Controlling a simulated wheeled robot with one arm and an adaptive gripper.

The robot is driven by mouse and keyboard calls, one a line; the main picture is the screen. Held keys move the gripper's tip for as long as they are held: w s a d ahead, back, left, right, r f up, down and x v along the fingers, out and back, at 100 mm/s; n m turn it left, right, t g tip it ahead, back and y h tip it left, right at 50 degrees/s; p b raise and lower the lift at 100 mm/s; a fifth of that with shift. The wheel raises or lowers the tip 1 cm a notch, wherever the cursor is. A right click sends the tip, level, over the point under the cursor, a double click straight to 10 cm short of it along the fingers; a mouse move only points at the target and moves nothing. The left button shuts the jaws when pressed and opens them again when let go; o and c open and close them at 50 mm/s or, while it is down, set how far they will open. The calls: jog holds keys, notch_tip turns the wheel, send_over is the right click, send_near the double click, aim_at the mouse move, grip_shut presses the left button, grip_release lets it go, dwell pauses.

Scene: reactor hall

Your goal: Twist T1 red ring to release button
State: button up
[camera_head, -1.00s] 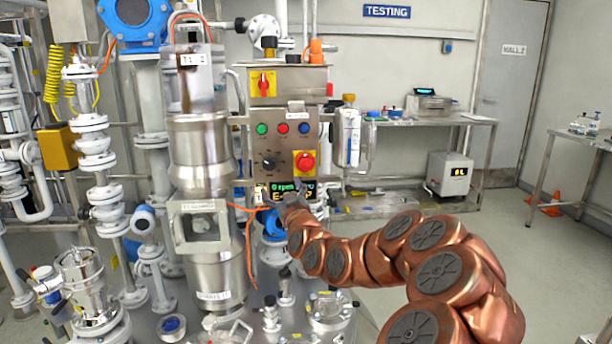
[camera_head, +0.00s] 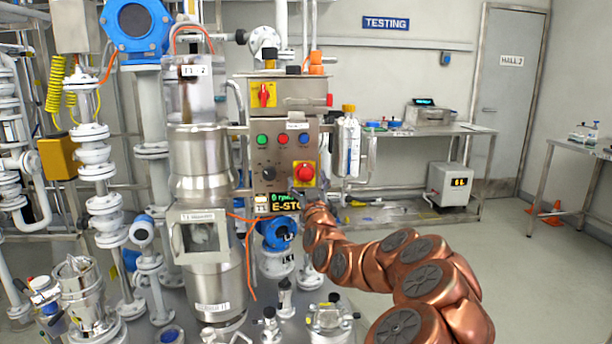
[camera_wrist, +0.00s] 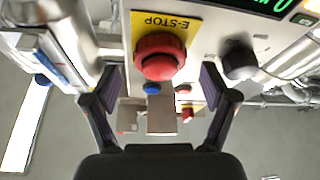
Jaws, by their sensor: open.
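The red E-stop button (camera_head: 305,173) with its ring sits on a yellow plate at the lower right of the T1 control panel (camera_head: 283,136). In the wrist view the red button (camera_wrist: 160,57) is large, under upside-down "E-STOP" lettering. My gripper (camera_wrist: 160,92) is open, with one dark finger on each side below the button in the picture, and nothing is held. The fingers look apart from the button, but their depth to it is hard to judge. In the head view my gripper (camera_head: 298,193) is small, just below the yellow plate.
A black knob (camera_head: 268,174) is left of the button, with green, red and blue buttons above. A display (camera_head: 283,202) below reads "0 rpm" and "E-STO", its right end covered. The steel T1 vessel (camera_head: 200,165) stands left; a bottle (camera_head: 348,140) hangs right.

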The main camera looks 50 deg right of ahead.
jog(key=shift+x, duration=1.05)
jog(key=c, duration=1.2)
